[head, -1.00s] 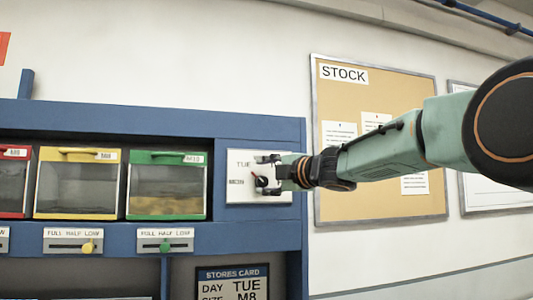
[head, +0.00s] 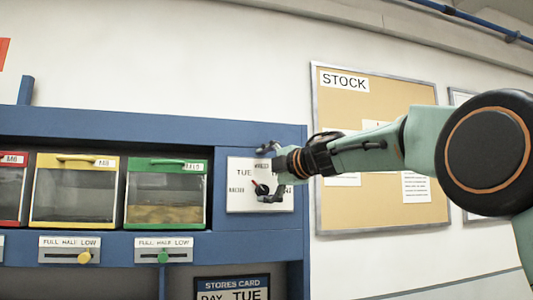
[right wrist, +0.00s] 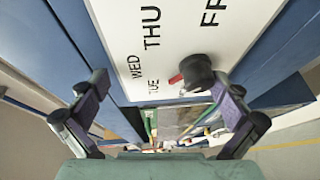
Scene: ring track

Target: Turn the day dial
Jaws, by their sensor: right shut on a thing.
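The day dial is a white plate (head: 238,204) at the right end of the blue rack, with a black knob (head: 262,188) and red pointer. In the right wrist view, WED, THU and part of FRI also show around the knob (right wrist: 197,72). The red pointer tilts up and left, roughly toward TUE. My right gripper (head: 263,173) is at the plate, one finger above and one below the knob, and shut on it. In the right wrist view the knob lies close to the right finger. My left gripper is not in view.
A stores card (head: 232,284) below reads DAY TUE. Yellow (head: 77,190) and green (head: 166,192) bins stand left of the dial, with slider labels (head: 163,250) under them. A STOCK corkboard (head: 385,200) hangs on the wall behind my right arm.

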